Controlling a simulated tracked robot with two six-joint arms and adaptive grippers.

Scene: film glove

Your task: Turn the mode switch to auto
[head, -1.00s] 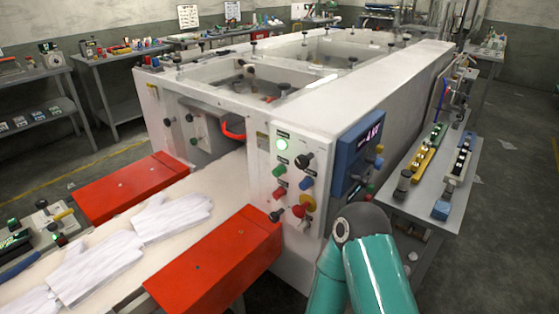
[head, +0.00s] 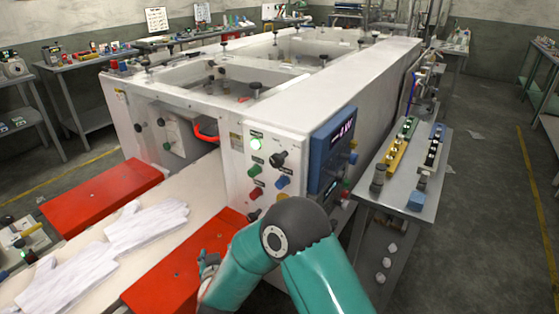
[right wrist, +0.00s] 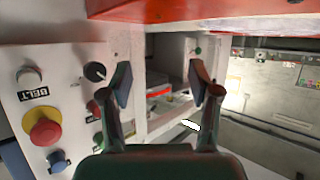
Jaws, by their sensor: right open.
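The control panel (head: 238,150) is on the front of the white machine. It carries a black selector knob (head: 277,159) at upper right and another black knob (head: 254,215) at lower left, partly behind my right arm. I cannot read which is the mode switch. In the right wrist view the panel lies sideways at left, with a black pointer knob (right wrist: 95,72) just left of my fingers. My right gripper (right wrist: 160,82) is open, with nothing between its fingers and apart from the knob. In the head view it is mostly hidden behind its arm. My left gripper is out of view.
A red-and-yellow stop button (right wrist: 42,127) and a grey knob (right wrist: 28,76) labelled BELT sit farther left on the panel. Red guards (head: 172,268) flank the belt carrying white gloves (head: 145,224). A grey side table (head: 400,185) stands right of the machine.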

